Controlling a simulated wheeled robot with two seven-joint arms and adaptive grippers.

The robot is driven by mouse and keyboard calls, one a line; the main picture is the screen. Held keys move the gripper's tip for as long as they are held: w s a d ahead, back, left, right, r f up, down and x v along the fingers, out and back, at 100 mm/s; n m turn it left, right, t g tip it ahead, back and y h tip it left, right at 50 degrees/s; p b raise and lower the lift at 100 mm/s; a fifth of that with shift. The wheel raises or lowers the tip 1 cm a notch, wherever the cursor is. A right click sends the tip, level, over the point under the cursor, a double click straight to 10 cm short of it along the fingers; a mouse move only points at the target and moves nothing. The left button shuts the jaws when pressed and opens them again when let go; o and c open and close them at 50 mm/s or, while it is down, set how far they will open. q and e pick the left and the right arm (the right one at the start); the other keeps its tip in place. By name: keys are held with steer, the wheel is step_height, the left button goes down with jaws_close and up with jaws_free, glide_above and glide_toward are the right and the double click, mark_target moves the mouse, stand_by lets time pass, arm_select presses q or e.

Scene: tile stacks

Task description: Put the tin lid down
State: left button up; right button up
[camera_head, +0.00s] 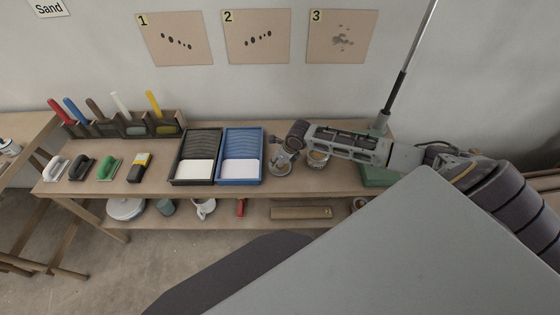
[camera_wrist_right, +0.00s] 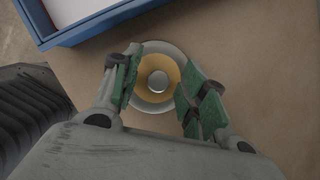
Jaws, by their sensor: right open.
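The round tin lid (camera_wrist_right: 145,94) lies between the fingers of my right gripper (camera_wrist_right: 155,88) in the right wrist view. It has a pale grey rim, a yellow-tan ring and a silvery centre. In the head view the lid (camera_head: 280,171) shows under my right gripper (camera_head: 281,158), on the bench top just right of the blue tray. The fingers are open, one on each side of the lid; whether either touches it I cannot tell. A round tin (camera_head: 317,160) stands to the right, partly hidden by my right arm. My left gripper is out of view.
The blue tray (camera_head: 260,145) and a black tray (camera_head: 176,163) stand left of the gripper. Several trowels, a brush (camera_head: 139,167) and a tool rack (camera_head: 130,130) are further left. A green base with a pole (camera_head: 381,122) is at the right. Bare bench shows before the lid.

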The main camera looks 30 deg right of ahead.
steer(key=shift+r, duration=0.15)
steer(key=v, duration=1.1)
steer(key=shift+r+p, duration=0.35)
steer(key=shift+r, duration=0.05)
steer(key=shift+s, duration=0.2)
stand_by(0.6)
